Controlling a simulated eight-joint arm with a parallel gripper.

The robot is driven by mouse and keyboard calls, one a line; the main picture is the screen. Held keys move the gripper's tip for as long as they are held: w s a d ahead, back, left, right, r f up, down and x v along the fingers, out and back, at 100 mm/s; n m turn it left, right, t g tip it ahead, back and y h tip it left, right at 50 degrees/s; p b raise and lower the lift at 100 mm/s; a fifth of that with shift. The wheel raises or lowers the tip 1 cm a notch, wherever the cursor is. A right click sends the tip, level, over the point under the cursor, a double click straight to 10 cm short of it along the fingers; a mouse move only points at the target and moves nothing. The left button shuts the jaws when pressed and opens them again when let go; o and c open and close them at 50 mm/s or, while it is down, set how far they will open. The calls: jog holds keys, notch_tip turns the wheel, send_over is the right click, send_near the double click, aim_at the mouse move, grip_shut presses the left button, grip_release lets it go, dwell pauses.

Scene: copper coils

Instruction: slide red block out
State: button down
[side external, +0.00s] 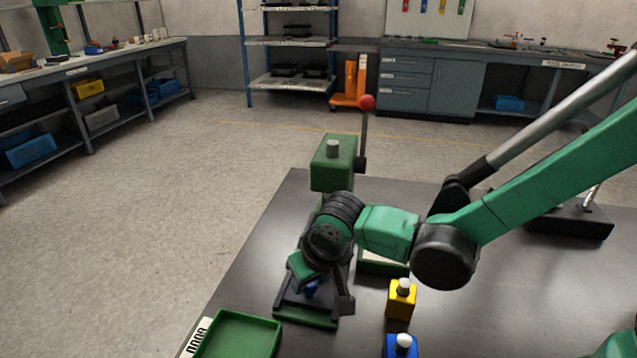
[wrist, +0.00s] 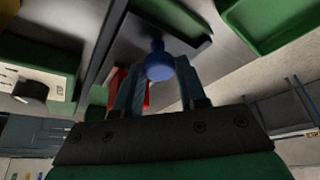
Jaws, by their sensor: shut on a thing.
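My gripper (side external: 322,287) points down at the base of the green press (side external: 334,165) on the dark table. In the wrist view its two fingers (wrist: 159,72) stand close on either side of a blue knob-topped piece (wrist: 160,62), which fills the gap between them. A little blue also shows under my gripper in the side view (side external: 312,288). Red surfaces, seemingly the red block (wrist: 116,82), show behind and beside the left finger in the wrist view. Most of the red block is hidden, and it cannot be made out in the side view.
A yellow block (side external: 401,304) and a blue block (side external: 400,346), both with pale knobs, stand right of the press. A green tray (side external: 276,342) lies at the front left. The press lever has a red ball (side external: 367,102). The table's right part (side external: 500,290) is mostly clear.

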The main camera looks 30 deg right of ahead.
jog(key=shift+s+a, duration=1.05)
jog(key=shift+a, duration=0.05)
jog(key=c, duration=0.5)
grip_release()
jog(key=shift+d, duration=0.1)
jog(key=shift+v, duration=2.8)
jog(key=s+d+r+t, duration=0.1)
jog(key=d, duration=0.4)
jog(key=s+d+r+t, duration=0.1)
jog(key=d+r, duration=0.1)
jog(key=d, duration=0.4)
jog(key=s+d+r, duration=0.1)
jog(key=d, duration=0.4)
jog(key=shift+d+r+t, duration=0.2)
jog(key=shift+d+t, duration=0.2)
